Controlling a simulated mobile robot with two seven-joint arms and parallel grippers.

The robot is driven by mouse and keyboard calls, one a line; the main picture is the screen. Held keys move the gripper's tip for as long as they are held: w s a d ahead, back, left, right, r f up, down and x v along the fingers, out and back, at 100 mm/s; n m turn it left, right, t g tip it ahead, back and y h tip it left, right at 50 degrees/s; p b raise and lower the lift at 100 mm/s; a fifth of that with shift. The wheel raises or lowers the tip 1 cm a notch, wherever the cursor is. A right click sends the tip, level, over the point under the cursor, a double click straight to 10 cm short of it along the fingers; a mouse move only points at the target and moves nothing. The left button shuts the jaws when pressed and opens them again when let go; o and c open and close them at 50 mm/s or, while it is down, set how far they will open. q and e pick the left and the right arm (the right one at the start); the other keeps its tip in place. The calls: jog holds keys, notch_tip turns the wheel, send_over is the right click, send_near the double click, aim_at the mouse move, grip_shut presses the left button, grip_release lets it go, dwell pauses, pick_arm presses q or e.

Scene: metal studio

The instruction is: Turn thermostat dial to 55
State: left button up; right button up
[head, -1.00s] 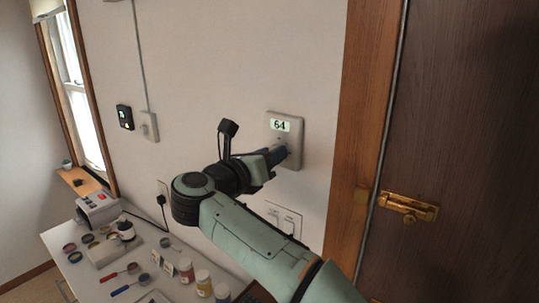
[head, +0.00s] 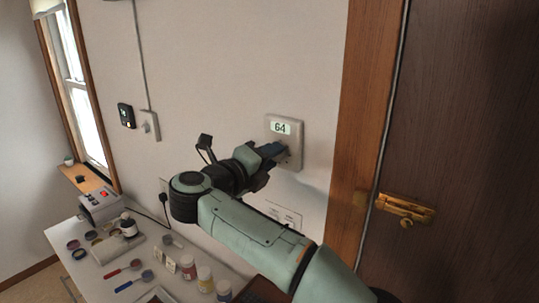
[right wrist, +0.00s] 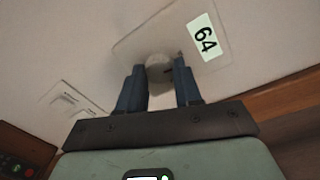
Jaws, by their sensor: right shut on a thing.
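The thermostat (head: 291,129) is a pale wall plate with a lit display reading 64 in the head view. Its display (right wrist: 203,38) reads 64 in the right wrist view too, tilted in the picture. The round pale dial (right wrist: 160,68) sits below the display, between my right gripper's fingers. My right gripper (right wrist: 159,76) is shut on the dial, one dark blue finger on each side. In the head view the right gripper (head: 273,152) reaches the lower part of the thermostat and hides the dial. My left gripper is in neither view.
A wall switch plate (head: 284,213) is below the thermostat. A wooden door frame (head: 352,130) and a dark door with a brass latch (head: 405,208) stand to the right. A white table (head: 88,268) with jars and small tools is at lower left.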

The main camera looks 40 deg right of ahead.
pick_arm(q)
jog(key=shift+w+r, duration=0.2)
pick_arm(e)
jog(key=shift+n, duration=0.5)
jog(key=shift+f, duration=0.1)
jog(key=o, duration=1)
jog(key=shift+o, duration=0.2)
jog(key=shift+a, duration=0.15)
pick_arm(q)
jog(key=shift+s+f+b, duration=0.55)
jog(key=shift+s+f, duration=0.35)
pick_arm(e)
jog(key=v, duration=1.3)
jog(key=shift+a, duration=0.1)
